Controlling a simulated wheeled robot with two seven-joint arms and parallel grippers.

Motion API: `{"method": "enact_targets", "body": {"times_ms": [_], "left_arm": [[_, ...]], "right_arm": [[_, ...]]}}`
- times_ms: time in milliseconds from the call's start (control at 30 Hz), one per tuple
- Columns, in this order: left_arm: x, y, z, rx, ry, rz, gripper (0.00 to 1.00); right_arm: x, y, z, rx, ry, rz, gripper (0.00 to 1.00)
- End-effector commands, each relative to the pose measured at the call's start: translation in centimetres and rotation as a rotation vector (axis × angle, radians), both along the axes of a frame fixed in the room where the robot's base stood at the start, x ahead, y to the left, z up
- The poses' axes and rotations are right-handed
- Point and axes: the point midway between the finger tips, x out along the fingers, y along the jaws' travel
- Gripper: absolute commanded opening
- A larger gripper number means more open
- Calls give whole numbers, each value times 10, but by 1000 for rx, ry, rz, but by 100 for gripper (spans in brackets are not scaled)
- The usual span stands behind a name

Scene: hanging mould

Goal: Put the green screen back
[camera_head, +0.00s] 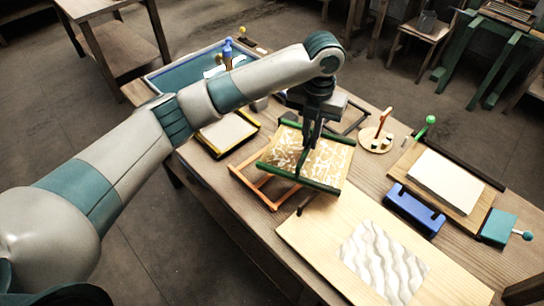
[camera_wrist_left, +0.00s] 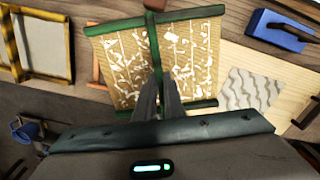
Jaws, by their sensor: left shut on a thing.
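The green screen (camera_head: 325,160) is a tan slatted mat with white flecks and green bars along its edges. It also fills the upper middle of the left wrist view (camera_wrist_left: 115,72). My left gripper (camera_head: 309,142) is above its middle, shut on the green bar that crosses it; the fingers (camera_wrist_left: 165,100) hide part of this bar in the wrist view. The screen is over an orange wooden frame (camera_head: 252,184), which sticks out at its left. I cannot tell whether the screen touches the frame. My right gripper is not in view.
A yellow-and-black framed mould (camera_head: 203,145) and a blue vat (camera_head: 190,71) are to the left. A pale board (camera_head: 310,232) with a wavy grey sheet lies in front. A blue block tool (camera_head: 414,210) and a board with white sheets (camera_head: 445,180) are to the right.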

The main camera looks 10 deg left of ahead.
Motion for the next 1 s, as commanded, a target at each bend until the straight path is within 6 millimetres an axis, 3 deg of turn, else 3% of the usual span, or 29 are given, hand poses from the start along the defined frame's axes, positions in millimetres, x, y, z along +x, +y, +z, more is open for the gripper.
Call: {"method": "enact_targets", "body": {"times_ms": [500, 700, 1000], "left_arm": [[10, 90, -50, 2, 3, 3, 0], [12, 102, -61, 1, 1, 1, 0], [12, 103, -62, 0, 0, 0, 0]], "right_arm": [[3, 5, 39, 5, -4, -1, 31], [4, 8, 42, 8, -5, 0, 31], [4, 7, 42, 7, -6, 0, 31]]}}
